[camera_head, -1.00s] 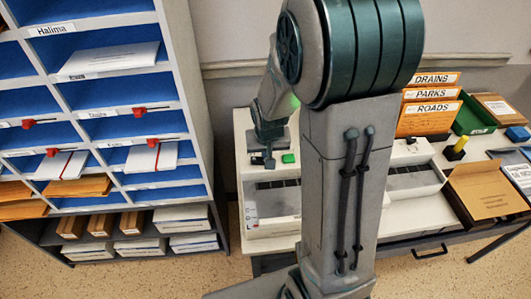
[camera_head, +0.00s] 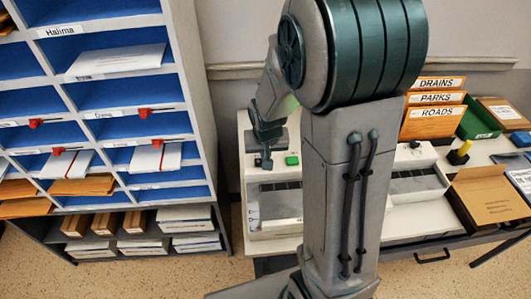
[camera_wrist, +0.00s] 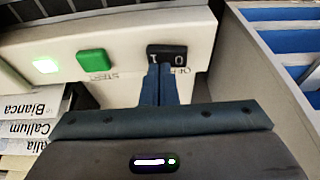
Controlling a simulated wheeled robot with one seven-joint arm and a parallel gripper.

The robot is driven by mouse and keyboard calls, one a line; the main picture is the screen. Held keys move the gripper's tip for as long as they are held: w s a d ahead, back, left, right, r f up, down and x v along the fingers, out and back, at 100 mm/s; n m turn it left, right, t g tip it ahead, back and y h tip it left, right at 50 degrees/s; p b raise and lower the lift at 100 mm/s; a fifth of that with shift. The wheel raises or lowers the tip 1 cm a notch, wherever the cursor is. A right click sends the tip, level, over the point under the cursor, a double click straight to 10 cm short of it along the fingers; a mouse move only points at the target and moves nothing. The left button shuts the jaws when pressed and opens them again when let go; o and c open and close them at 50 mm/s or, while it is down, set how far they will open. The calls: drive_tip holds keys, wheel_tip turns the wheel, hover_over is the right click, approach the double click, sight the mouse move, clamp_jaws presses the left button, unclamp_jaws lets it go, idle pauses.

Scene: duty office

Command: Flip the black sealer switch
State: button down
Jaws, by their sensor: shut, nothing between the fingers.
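In the wrist view, the black switch (camera_wrist: 180,50) is a small rocker marked "I" and "0" on a white machine's panel, with OFF printed beside it. My gripper (camera_wrist: 160,68) is shut and empty. Its fingertips are at the switch's near edge and hide a little of it; I cannot tell whether they touch. The white machine (camera_head: 254,222) stands at the left end of the table in the head view. My gripper also shows there, pointing down at its top (camera_head: 264,162), left of the green button (camera_head: 292,160). The switch cannot be made out in that view.
The green START button and a lit lamp (camera_wrist: 46,65) lie left of the switch in the wrist view. A tall mail shelf (camera_head: 205,130) stands close on the left. Another white machine (camera_head: 418,180) and orange file boxes (camera_head: 432,122) are to the right, partly behind my arm.

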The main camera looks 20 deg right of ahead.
drive_tip(key=r+p, duration=0.1)
drive_tip(key=r, duration=0.2)
drive_tip(key=r+p, duration=0.1)
drive_tip(key=shift+s+d+r+p, duration=0.1)
drive_tip(key=shift+d+r+p, duration=0.25)
drive_tip(key=shift+d+r, duration=0.05)
drive_tip(key=d+v, duration=0.1)
drive_tip(key=v, duration=0.8)
drive_tip(key=shift+s+d+b, duration=0.3)
drive_tip(key=shift+d+b, duration=0.05)
drive_tip(key=shift+b, duration=0.1)
drive_tip(key=shift+f, duration=0.1)
drive_tip(key=s+a+r+n, duration=0.1)
drive_tip(key=s+a, duration=0.1)
drive_tip(key=s, duration=0.5)
drive_tip(key=s+a+r+n, duration=0.1)
drive_tip(key=s, duration=0.6)
drive_tip(key=shift+s+a+r+y, duration=0.2)
drive_tip(key=shift+a+y, duration=0.1)
drive_tip(key=shift+a, duration=0.1)
